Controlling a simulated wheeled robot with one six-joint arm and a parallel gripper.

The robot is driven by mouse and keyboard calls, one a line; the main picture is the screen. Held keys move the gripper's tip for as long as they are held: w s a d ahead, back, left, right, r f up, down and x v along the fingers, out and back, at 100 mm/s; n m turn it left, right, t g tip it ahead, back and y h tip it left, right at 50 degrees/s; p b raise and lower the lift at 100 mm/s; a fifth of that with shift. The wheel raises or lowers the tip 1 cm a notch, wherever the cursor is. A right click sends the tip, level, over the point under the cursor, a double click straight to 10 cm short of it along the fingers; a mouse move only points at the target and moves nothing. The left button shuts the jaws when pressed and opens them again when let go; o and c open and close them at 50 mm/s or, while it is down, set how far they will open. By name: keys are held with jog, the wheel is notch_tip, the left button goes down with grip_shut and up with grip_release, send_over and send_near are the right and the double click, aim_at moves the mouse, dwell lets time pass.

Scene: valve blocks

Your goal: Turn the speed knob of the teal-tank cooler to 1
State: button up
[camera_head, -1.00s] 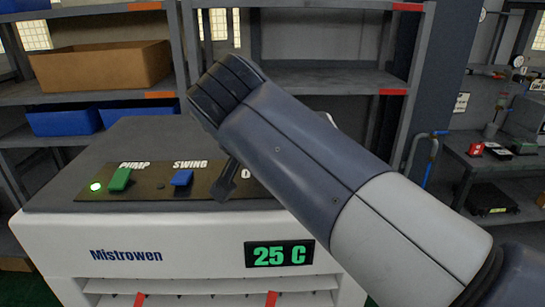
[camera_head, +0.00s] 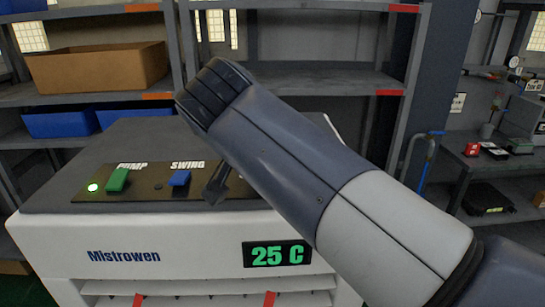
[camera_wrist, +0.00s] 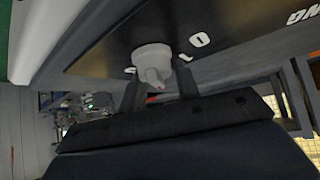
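The white cooler (camera_head: 180,255) carries a dark control panel (camera_head: 145,190) with PUMP and SWING switches; no teal tank is clearly visible. My arm hides the speed knob in the head view. In the wrist view the pale grey knob (camera_wrist: 152,62) sits on the dark panel (camera_wrist: 100,55), with a 0 mark to its right and smaller marks close by, hard to read. My gripper (camera_wrist: 157,88) has its two dark fingers apart, one on each side of the knob. Whether they touch it cannot be told. One finger shows below my arm in the head view (camera_head: 217,186).
The green PUMP switch (camera_head: 117,180) and blue SWING switch (camera_head: 179,178) stand left of my gripper. A lit green lamp (camera_head: 92,187) and a 25 C display (camera_head: 277,254) are on the cooler. Shelves (camera_head: 310,78) with a cardboard box (camera_head: 100,68) stand behind.

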jog(key=shift+r, duration=0.1)
jog(key=shift+s+a+r, duration=0.15)
jog(key=shift+r, duration=0.05)
jog(key=v, duration=1)
jog(key=x, duration=1)
jog(key=shift+w+f, duration=0.15)
jog(key=shift+w, duration=0.1)
